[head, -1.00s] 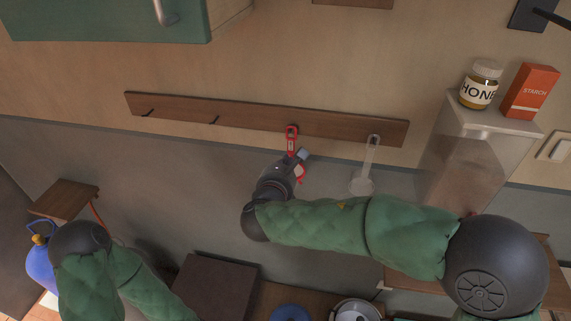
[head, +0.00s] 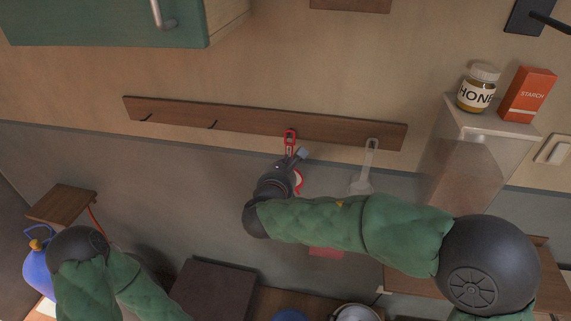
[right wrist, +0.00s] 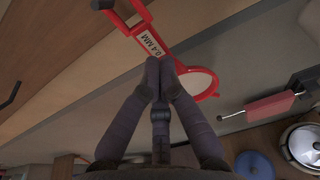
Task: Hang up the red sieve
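The red sieve (right wrist: 205,83) has a round mesh, a red rim and a handle marked 0.4 MM. In the head view its handle (head: 290,138) stands upright against the brown hook rail (head: 250,121). My right gripper (right wrist: 163,62) is shut on the sieve near the neck, between handle and mesh. The handle's end loop is at the rail, at a hook position. I cannot tell if the loop is around the hook. My right gripper hides part of the sieve in the head view. My left gripper is out of view; only the left arm shows.
A white ladle-like utensil (head: 367,165) hangs on the rail to the right. Two bare hooks (head: 212,124) are to the left. A honey jar (head: 478,88) and starch box (head: 527,94) stand on a tall container. A red block-like thing (right wrist: 270,108) and a pot (right wrist: 303,146) are below.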

